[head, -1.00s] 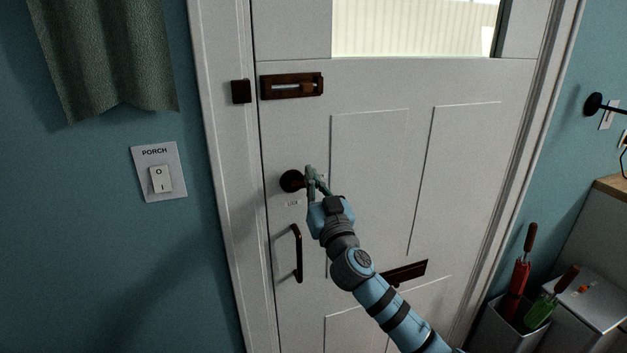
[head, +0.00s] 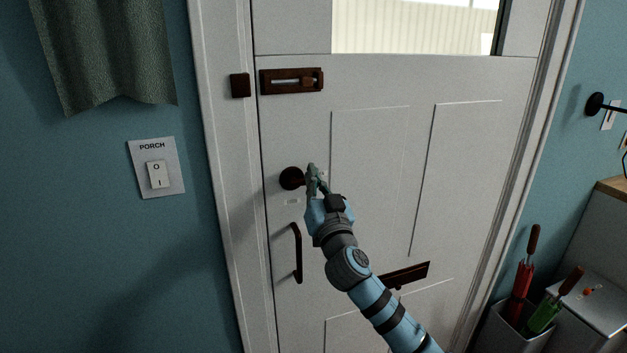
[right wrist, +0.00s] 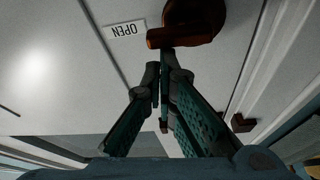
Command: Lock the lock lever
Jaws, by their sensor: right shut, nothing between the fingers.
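The lock lever is a dark reddish-brown lever on a round rose (head: 291,178), on the white door near its left edge. In the right wrist view the lever (right wrist: 170,38) sticks out sideways from the rose towards an OPEN label (right wrist: 125,30), which appears upside down. My right gripper (head: 313,174) is at the lever's right side in the head view and hides part of it. In the right wrist view its fingers (right wrist: 162,72) are shut and empty, with the tips right by the lever's end. I cannot tell whether they touch it. My left gripper is not in view.
A sliding bolt (head: 291,81) is above the lever and a dark pull handle (head: 296,252) below it. A mail slot (head: 404,274) is lower right. A porch switch (head: 156,168) is on the left wall.

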